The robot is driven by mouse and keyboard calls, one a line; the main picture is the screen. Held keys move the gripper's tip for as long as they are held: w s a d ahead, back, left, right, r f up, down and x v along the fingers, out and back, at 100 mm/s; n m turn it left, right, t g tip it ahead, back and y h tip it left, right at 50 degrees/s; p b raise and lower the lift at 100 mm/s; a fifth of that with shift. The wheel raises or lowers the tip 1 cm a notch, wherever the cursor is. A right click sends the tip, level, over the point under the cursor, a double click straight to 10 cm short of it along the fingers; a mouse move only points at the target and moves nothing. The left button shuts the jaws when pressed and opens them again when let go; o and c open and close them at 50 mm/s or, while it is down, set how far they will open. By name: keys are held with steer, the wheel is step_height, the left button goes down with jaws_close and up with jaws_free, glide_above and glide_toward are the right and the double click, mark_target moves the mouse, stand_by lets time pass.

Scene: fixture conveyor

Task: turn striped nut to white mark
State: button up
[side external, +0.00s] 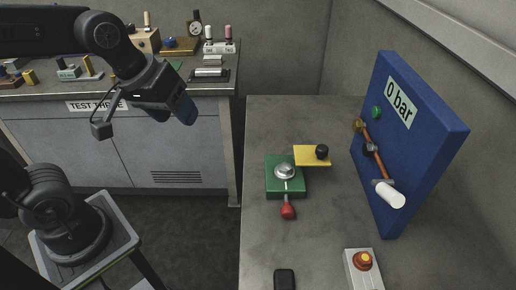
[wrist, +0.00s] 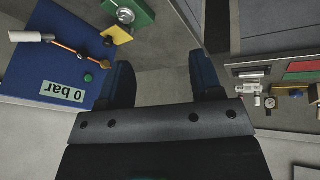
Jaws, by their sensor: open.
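A blue panel (side external: 425,135) stands on the right of the bench with a copper pipe (side external: 378,163) along its face. A brass-coloured fitting (side external: 358,125) is at the pipe's upper end and a dark fitting (side external: 370,149) sits just below it. Stripes and a white mark are too small to make out, so I cannot tell which fitting is the striped nut. A white cylinder (side external: 390,194) is at the pipe's lower end. My gripper (side external: 183,108) is open and empty, high up and well left of the panel. In the wrist view its fingers (wrist: 163,78) are apart with nothing between them.
A green block (side external: 272,188) with a red-knobbed lever (side external: 288,210) and a yellow plate (side external: 310,156) stands left of the panel. A button box (side external: 362,270) and a black object (side external: 284,280) are in front. A back bench (side external: 215,89) holds several items.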

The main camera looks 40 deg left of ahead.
steer(key=w+d+m+g, duration=0.3)
steer(key=w+d, duration=0.1)
steer(key=w, duration=0.6)
steer(key=m+g, duration=0.2)
steer(key=m, duration=0.1)
glide_toward(283, 168)
steer(key=shift+y, duration=0.4)
steer(key=f, duration=0.9)
steer(key=shift+d, duration=0.35)
steer(key=shift+c, duration=0.2)
steer(key=c, duration=0.9)
